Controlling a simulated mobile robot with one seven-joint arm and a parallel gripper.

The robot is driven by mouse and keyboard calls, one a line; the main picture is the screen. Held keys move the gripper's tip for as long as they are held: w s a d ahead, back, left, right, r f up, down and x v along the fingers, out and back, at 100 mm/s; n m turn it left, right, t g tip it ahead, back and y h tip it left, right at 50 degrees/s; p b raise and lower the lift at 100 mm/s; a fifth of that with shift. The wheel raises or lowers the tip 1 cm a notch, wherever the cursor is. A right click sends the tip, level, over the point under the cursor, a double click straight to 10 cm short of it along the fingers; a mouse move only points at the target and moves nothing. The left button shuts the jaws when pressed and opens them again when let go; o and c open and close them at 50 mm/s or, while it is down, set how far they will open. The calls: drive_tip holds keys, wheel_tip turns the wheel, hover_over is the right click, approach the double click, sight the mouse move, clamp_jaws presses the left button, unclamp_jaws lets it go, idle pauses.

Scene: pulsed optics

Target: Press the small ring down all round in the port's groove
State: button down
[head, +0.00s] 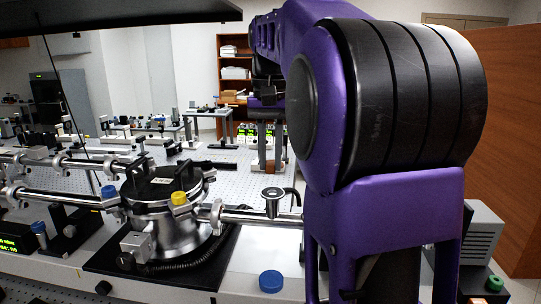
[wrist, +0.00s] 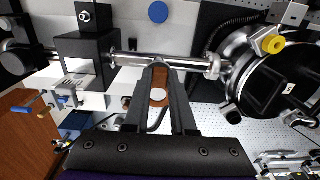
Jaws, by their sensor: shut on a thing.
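In the wrist view, my gripper (wrist: 160,66) has its two dark fingers drawn together at the tips, over the steel tube (wrist: 130,60). A brown piece (wrist: 159,78) sits between the fingers, and they are shut on it. A pale round patch shows behind it, and I cannot tell whether the brown piece is the small ring. In the head view, a short upright port (head: 272,193) with a round flanged top stands on the tube, right of the steel chamber (head: 160,226). Its groove is too small to make out.
A loose blue disc (head: 271,281) lies on the front ledge. A grey box (head: 483,238) stands at the right. A perforated optics table (head: 255,170) stretches behind.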

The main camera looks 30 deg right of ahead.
sight(270, 173)
drive_tip(key=shift+f+b, duration=1.5)
drive_tip(key=shift+f, duration=1)
drive_tip(key=shift+f+b, duration=0.5)
drive_tip(key=shift+f, duration=0.4)
drive_tip(key=c, duration=0.7)
unclamp_jaws()
wheel_tip(270, 173, up, 15)
drive_tip(key=p, duration=0.5)
drive_tip(key=shift+f, duration=0.1)
drive_tip(key=shift+r, duration=1.35)
